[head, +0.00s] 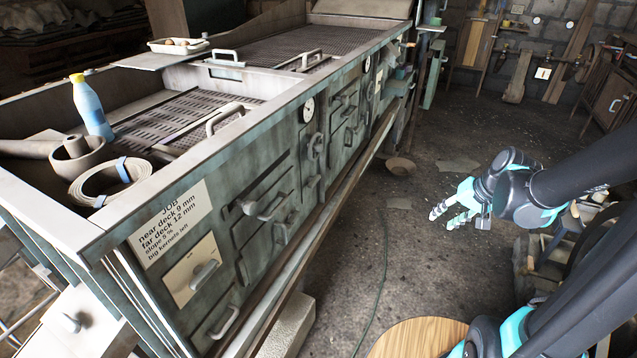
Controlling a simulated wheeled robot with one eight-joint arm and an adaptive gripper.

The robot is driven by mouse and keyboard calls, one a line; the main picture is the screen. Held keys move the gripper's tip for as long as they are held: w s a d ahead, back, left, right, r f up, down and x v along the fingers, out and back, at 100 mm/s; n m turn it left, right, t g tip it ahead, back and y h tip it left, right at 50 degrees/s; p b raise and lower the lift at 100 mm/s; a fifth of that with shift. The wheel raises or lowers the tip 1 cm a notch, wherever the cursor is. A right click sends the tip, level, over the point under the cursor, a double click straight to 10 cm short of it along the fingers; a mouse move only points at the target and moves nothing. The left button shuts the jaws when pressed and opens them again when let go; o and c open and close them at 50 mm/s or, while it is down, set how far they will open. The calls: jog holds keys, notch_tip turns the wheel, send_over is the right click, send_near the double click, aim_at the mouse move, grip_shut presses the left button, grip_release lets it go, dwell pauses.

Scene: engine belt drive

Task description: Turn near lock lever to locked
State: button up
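In the head view a long green-grey machine runs from the near left to the back. On its near side panel a pale plate (182,262) carries a small grey lever (205,275), which is tilted up to the right. Further along is a larger grey handle (267,207) on a dark-framed panel. I cannot tell for certain which of these is the near lock lever, and no locked mark is readable. My gripper (442,218) is to the right of the machine, over the floor, well apart from the levers. Its fingers look spread and hold nothing.
A job card (170,222) reads near deck 9 mm, far deck 12 mm. A wooden round top (415,340) and a green cable (384,275) are in front. Floor beside the machine is mostly free.

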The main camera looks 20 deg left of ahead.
jog(key=w+a+g+y, duration=0.2)
jog(key=w+a+y, duration=0.2)
jog(key=w+a, duration=0.7)
jog(key=n+g+y, duration=0.4)
jog(key=g+y, duration=0.2)
jog(key=y, duration=0.3)
send_near(317, 181)
jog(key=x, duration=0.9)
jog(key=shift+a+f, duration=0.15)
jog(key=shift+a, duration=0.15)
grip_shut()
